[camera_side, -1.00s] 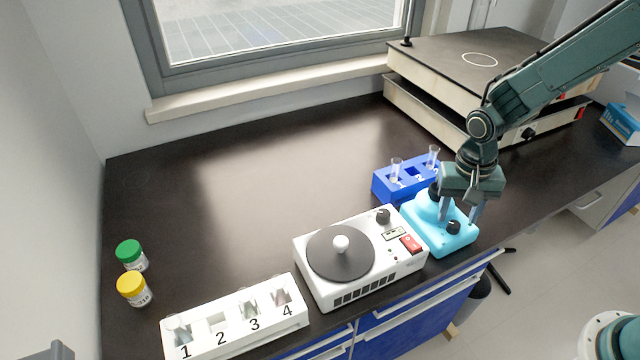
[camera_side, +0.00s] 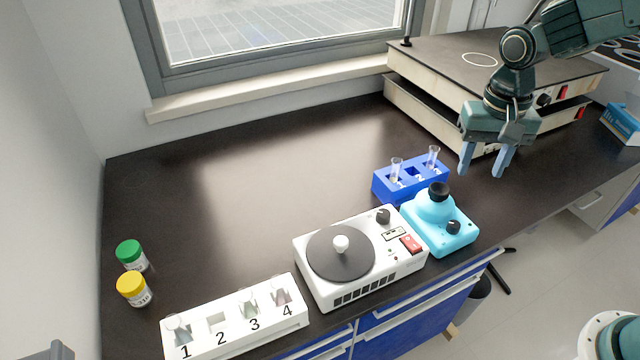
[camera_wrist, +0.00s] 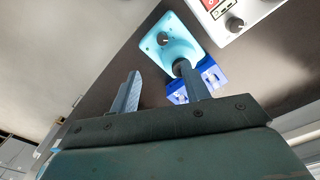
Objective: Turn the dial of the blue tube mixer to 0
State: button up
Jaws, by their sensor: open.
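The light blue tube mixer (camera_side: 440,232) stands near the bench's front edge, right of the white centrifuge-like device. In the wrist view the right finger of my gripper (camera_wrist: 160,88) overlaps the black cup.
A blue rack (camera_side: 381,186) with two tubes stands behind the mixer. The white device (camera_side: 330,290) with a dark disc is close on its left. A numbered white rack (camera_side: 262,338) and two capped jars (camera_side: 133,272) are farther left. Large flat plate devices (camera_side: 440,60) stand behind.

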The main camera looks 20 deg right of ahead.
jog(key=s+d+r+n+t, duration=0.3)
jog(key=s+r, duration=0.7)
jog(key=s, duration=0.4)
jog(key=shift+s+r+n+t, duration=0.3)
jog(key=shift+n+t, duration=0.4)
jog(key=shift+n, duration=0.3)
jog(key=shift+w, duration=0.1)
dwell(0.4)
jog(key=w+a+f+m+g+y, duration=0.1)
jog(key=w+g, duration=0.1)
jog(key=w, duration=0.4)
jog(key=w+a+f+m+g+y, duration=0.1)
jog(key=w+f+m+g, duration=0.1)
jog(key=w, duration=0.4)
jog(key=w+d+f+m+g, duration=0.2)
jog(key=w+f+g, duration=0.2)
jog(key=w+f, duration=0.4)
jog(key=shift+w+f+m+g, duration=0.3)
jog(key=shift+w+f, duration=0.1)
jog(key=shift+f, duration=0.85)
